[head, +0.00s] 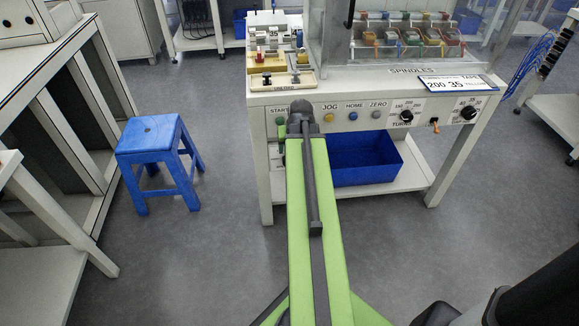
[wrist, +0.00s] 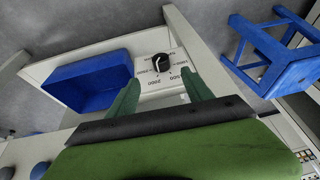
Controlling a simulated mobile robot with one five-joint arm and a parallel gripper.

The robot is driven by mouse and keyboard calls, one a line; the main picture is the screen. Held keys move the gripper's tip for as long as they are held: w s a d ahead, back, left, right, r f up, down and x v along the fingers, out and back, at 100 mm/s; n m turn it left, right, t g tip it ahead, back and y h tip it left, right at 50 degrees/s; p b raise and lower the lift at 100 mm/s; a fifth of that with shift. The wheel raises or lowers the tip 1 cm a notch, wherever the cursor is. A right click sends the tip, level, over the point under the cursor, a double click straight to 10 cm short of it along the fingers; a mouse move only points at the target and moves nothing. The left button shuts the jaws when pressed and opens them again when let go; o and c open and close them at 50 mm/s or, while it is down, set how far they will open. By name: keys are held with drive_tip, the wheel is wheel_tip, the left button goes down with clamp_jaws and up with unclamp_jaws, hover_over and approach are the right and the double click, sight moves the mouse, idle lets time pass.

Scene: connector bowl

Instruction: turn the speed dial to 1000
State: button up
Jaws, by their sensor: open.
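The speed dial (wrist: 161,63) is a round black knob on a white plate printed with numbers, among them 2000. It shows in the wrist view, just beyond my fingertips; I cannot tell surely which number its pointer marks. My gripper (wrist: 161,77) is open, with one green finger on each side of the plate's near part and nothing between them but the plate behind. The fingers appear apart from the knob.
The white machine (head: 350,101) carries START, JOG, HOME and ZERO buttons and two other black dials (head: 406,115) (head: 468,112) on its front. A blue bin (head: 368,160) sits on its lower shelf. A blue stool (head: 150,136) stands at left. Floor between them is clear.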

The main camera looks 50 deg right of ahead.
drive_tip(key=b+x, duration=1)
drive_tip(key=x, duration=0.2)
drive_tip(key=shift+f, duration=0.35)
drive_tip(key=shift+r, duration=0.1)
